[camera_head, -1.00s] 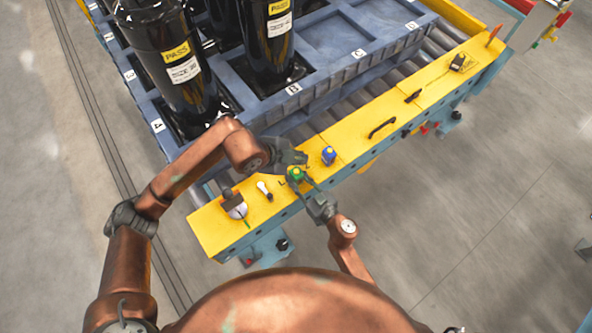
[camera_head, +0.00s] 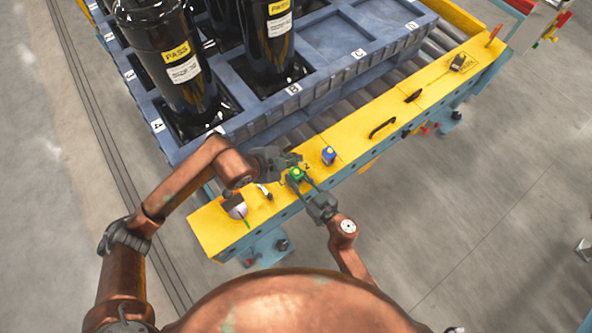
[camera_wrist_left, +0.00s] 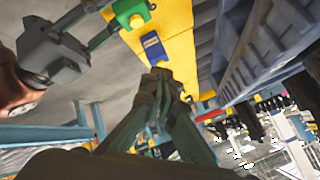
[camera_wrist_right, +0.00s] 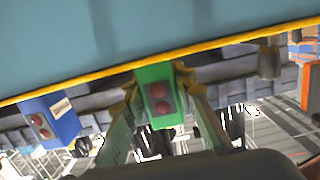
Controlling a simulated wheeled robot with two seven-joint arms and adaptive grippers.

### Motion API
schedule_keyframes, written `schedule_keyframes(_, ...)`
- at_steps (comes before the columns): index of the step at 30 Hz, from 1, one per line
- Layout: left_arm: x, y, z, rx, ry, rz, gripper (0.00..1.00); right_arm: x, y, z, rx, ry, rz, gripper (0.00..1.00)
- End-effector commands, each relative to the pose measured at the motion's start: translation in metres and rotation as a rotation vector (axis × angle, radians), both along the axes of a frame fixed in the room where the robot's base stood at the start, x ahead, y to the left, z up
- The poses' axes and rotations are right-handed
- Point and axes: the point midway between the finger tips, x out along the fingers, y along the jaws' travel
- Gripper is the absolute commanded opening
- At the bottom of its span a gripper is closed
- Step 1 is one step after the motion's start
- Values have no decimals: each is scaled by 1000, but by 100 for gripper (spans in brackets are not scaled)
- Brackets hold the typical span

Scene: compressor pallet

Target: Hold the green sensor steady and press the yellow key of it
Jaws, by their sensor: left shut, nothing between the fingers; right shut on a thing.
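The green sensor (camera_head: 296,175) stands on the yellow rail of the conveyor. In the right wrist view its green body (camera_wrist_right: 158,88) shows two round red spots. My right gripper (camera_head: 302,182) is shut on it, one finger on each side. My left gripper (camera_head: 298,160) is shut and empty, just behind the sensor in the head view. In the left wrist view its fingertips (camera_wrist_left: 162,76) are close to a blue sensor (camera_wrist_left: 153,48), with the green sensor (camera_wrist_left: 130,12) at the top edge. The yellow key cannot be clearly made out.
The blue sensor (camera_head: 328,155) stands right of the green one. A white round item (camera_head: 236,208) and a small white-ended item (camera_head: 265,191) lie to the left on the yellow rail (camera_head: 208,228). A black handle (camera_head: 382,128) is farther right. Behind is a blue pallet (camera_head: 330,76) with black compressors (camera_head: 180,75).

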Motion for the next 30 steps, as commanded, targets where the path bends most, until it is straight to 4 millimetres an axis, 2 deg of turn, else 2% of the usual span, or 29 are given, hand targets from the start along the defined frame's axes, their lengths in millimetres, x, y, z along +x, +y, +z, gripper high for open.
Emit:
schedule_keyframes(6, 0, 1, -32, 3, 1, 1, 0, 0, 0, 0, 0, 0, 0, 0)
schedule_keyframes(12, 0, 0, -51, -1, 2, 1, 0, 0, 0, 0, 0, 0, 0, 0)
schedule_keyframes(18, 0, 0, -58, 0, -1, 1, 0, 0, 0, 0, 0, 0, 0, 0)
schedule_keyframes(30, 0, 0, -58, 0, -1, 0, 0, 0, 0, 0, 0, 0, 0, 0)
